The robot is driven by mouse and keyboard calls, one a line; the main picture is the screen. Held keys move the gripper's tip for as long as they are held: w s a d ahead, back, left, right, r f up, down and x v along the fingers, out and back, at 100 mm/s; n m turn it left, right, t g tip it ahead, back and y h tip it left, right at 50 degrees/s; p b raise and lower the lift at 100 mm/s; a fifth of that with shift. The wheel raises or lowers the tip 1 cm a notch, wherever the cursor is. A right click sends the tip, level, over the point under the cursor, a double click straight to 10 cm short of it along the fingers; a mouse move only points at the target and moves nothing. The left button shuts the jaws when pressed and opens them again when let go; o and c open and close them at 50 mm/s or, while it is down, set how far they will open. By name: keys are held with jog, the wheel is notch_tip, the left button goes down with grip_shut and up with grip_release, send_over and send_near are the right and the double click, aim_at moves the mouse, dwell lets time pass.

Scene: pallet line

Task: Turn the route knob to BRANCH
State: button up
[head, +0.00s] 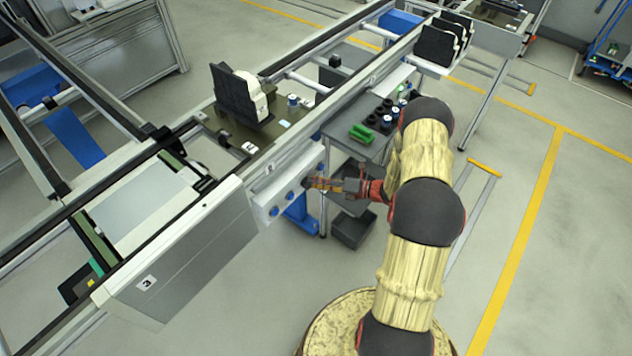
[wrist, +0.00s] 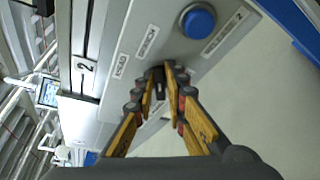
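The route knob (wrist: 159,88) is a small black knob on the grey face of a control panel (wrist: 180,60), seen in the wrist view. My gripper (wrist: 160,70) has its two wood-toned fingers on either side of the knob, with only a narrow gap between them. It looks shut on the knob; the fingertips partly hide it. Small labels stand around it, too blurred to read surely, so the knob's setting cannot be told. In the head view my gripper (head: 312,183) reaches the panel (head: 285,182) on the conveyor's side; the knob is hidden there.
A round blue button (wrist: 198,20) sits on the panel beyond the knob. A grey table (head: 362,145) with green and dark parts stands behind my gripper. A dark bin (head: 354,230) lies below. Open floor lies to the right.

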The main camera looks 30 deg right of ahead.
jog(key=o, duration=0.3)
jog(key=shift+w, duration=0.1)
jog(key=v, duration=1.2)
dwell(0.4)
